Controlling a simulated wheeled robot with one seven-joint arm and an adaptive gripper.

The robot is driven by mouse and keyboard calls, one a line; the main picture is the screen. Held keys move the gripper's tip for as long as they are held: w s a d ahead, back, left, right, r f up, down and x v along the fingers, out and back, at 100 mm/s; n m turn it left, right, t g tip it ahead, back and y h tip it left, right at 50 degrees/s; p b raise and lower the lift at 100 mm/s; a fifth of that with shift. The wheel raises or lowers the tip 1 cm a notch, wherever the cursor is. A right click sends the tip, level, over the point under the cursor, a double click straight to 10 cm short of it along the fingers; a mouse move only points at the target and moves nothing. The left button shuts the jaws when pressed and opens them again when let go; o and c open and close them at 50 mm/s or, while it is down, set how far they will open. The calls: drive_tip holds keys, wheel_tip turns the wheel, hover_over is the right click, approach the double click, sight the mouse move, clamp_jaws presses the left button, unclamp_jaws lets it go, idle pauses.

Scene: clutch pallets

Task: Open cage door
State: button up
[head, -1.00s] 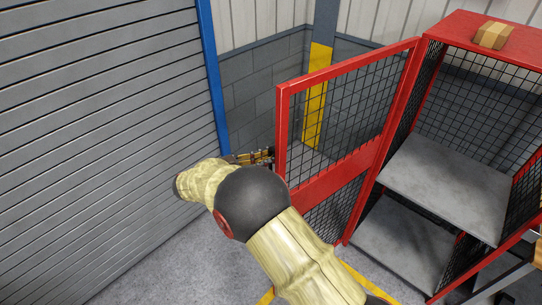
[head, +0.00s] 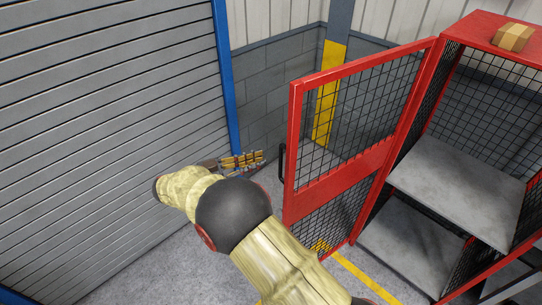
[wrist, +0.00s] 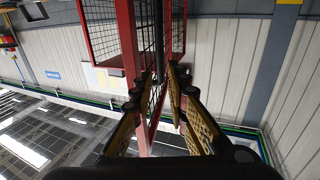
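The red cage door (head: 345,178), with black mesh panels, stands swung open on the left side of the red cage (head: 483,22). Its dark handle (head: 283,162) is on the door's free left edge. My gripper (head: 258,158) is just left of the handle, with a visible gap between them. In the wrist view my gripper (wrist: 155,88) has its fingers spread, with nothing held. The red door frame (wrist: 128,40) shows beyond the fingers there.
The cage has grey shelves (head: 455,190) and a cardboard box (head: 513,37) on top. A grey roller shutter (head: 110,120) stands to the left of my arm. A yellow-marked post (head: 329,95) is behind the door. Grey floor is clear below my arm.

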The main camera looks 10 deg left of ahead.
drive_tip(key=v, duration=0.3)
drive_tip(key=shift+s+a, duration=0.15)
drive_tip(key=shift+a, duration=0.05)
idle(0.3)
